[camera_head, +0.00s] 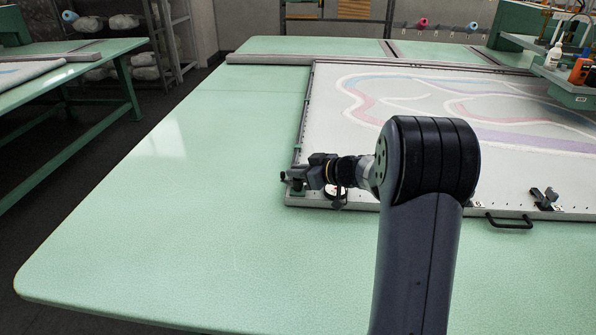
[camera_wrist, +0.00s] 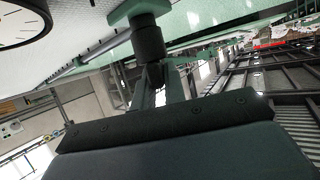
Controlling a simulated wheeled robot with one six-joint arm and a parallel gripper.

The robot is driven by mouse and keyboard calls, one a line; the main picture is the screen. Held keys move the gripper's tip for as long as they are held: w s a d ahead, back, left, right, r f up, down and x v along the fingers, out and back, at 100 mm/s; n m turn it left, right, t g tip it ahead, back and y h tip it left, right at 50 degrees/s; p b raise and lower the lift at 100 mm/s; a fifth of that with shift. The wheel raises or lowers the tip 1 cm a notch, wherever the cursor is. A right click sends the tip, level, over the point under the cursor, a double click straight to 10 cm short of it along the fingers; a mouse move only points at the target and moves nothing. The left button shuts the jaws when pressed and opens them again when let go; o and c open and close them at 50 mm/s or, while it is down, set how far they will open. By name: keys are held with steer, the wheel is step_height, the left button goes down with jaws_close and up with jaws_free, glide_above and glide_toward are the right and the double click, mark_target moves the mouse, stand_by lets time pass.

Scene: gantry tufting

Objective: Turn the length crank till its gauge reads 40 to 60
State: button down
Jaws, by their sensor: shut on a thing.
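My gripper (camera_head: 294,179) is at the near left corner of the cloth frame, shut on the length crank. In the wrist view the crank's dark round knob (camera_wrist: 149,42) sits at the tips of my gripper's fingers (camera_wrist: 160,80), with the crank's green arm (camera_wrist: 134,10) beyond it. The length gauge (camera_head: 336,191) is a white dial with a dark rim, just right of my gripper and partly hidden by it in the head view. In the wrist view the gauge (camera_wrist: 18,22) is cut off at the upper left; its reading cannot be told.
The frame (camera_head: 304,125) holds pale cloth (camera_head: 400,90) with coloured curves on a green table (camera_head: 190,200). A black handle (camera_head: 510,224) and a dark clamp (camera_head: 545,198) are at its near edge. A white bottle (camera_head: 553,56) stands at right. The table's left part is clear.

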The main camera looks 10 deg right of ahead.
steer(key=shift+r+n+g+p, duration=0.2)
steer(key=shift+n+g+p, duration=0.15)
steer(key=shift+p, duration=0.6)
steer(key=shift+y+p, duration=0.3)
steer(key=shift+p, duration=0.25)
steer(key=n+g+y+p, duration=0.1)
steer(key=n+g+p, duration=0.1)
steer(key=p, duration=0.2)
steer(key=shift+r, duration=0.15)
steer(key=n+g+y+p, duration=0.1)
steer(key=n+g+p, duration=0.2)
steer(key=p, duration=0.1)
steer(key=shift+y, duration=0.4)
steer(key=n+g, duration=0.1)
steer(key=g, duration=0.1)
steer(key=f+n+g+p, duration=0.1)
steer(key=n+g, duration=0.1)
steer(key=shift+n+y, duration=0.25)
steer(key=shift+y, duration=0.15)
steer(key=shift+r+n+g, duration=0.1)
steer(key=shift+n+g, duration=1.6)
steer(key=shift+g, duration=0.25)
steer(key=c, duration=1.5)
jaws_free()
